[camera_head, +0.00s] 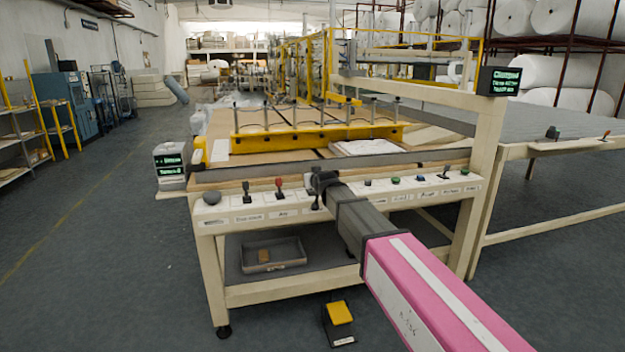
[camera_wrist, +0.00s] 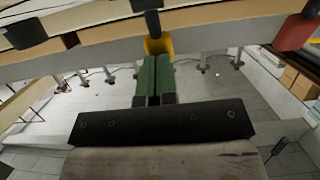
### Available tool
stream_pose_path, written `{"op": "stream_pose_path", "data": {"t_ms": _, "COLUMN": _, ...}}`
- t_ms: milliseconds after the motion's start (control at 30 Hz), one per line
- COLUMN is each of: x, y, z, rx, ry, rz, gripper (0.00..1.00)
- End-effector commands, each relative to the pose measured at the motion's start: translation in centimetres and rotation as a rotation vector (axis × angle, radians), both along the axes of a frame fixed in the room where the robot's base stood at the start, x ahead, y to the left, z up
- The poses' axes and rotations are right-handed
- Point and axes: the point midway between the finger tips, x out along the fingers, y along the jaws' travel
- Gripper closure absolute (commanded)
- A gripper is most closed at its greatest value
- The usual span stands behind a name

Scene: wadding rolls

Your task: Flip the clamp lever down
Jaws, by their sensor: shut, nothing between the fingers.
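My gripper (camera_head: 318,183) is at the front control panel (camera_head: 235,217) of the table, right of the red-knobbed lever (camera_head: 279,187). In the wrist view its green fingers (camera_wrist: 156,62) are shut together with nothing between them. A dark lever (camera_wrist: 152,18) shows just beyond the fingertips, with a yellow piece (camera_wrist: 158,46) behind them; I cannot tell whether they touch. In the head view a dark lever part (camera_head: 316,204) shows below my gripper, mostly hidden, so its position is unclear. A black lever (camera_head: 246,188) stands upright further left. The panel labels are too small to read surely.
A display (camera_head: 500,81) at upper right appears to read "Clamped". A yellow clamp bar (camera_head: 300,139) lies across the table. Buttons (camera_head: 395,180) line the panel to the right. A tray (camera_head: 285,260) sits on the lower shelf, and a yellow pedal (camera_head: 340,312) is on the floor.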

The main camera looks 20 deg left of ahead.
Motion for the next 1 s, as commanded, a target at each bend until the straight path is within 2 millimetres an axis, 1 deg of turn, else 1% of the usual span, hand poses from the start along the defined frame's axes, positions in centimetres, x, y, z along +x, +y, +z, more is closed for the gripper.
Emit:
{"op": "stream_pose_path", "data": {"t_ms": 33, "x": 0.3, "y": 0.2, "z": 0.1, "rx": 0.003, "ry": -0.004, "rz": 0.000, "gripper": 1.00}}
{"op": "stream_pose_path", "data": {"t_ms": 167, "x": 0.3, "y": 0.1, "z": 0.2, "rx": 0.003, "ry": -0.005, "rz": 0.000, "gripper": 1.00}}
{"op": "stream_pose_path", "data": {"t_ms": 367, "x": -0.8, "y": -0.7, "z": 0.6, "rx": 0.002, "ry": -0.004, "rz": -0.001, "gripper": 1.00}}
{"op": "stream_pose_path", "data": {"t_ms": 567, "x": -3.1, "y": -2.6, "z": 1.5, "rx": 0.001, "ry": -0.003, "rz": -0.004, "gripper": 1.00}}
{"op": "stream_pose_path", "data": {"t_ms": 800, "x": -7.4, "y": -5.1, "z": 3.2, "rx": 0.001, "ry": -0.003, "rz": -0.004, "gripper": 1.00}}
{"op": "stream_pose_path", "data": {"t_ms": 900, "x": -9.0, "y": -6.1, "z": 3.8, "rx": 0.000, "ry": -0.001, "rz": -0.004, "gripper": 1.00}}
{"op": "stream_pose_path", "data": {"t_ms": 1000, "x": -10.1, "y": -6.7, "z": 4.3, "rx": 0.000, "ry": -0.001, "rz": -0.004, "gripper": 1.00}}
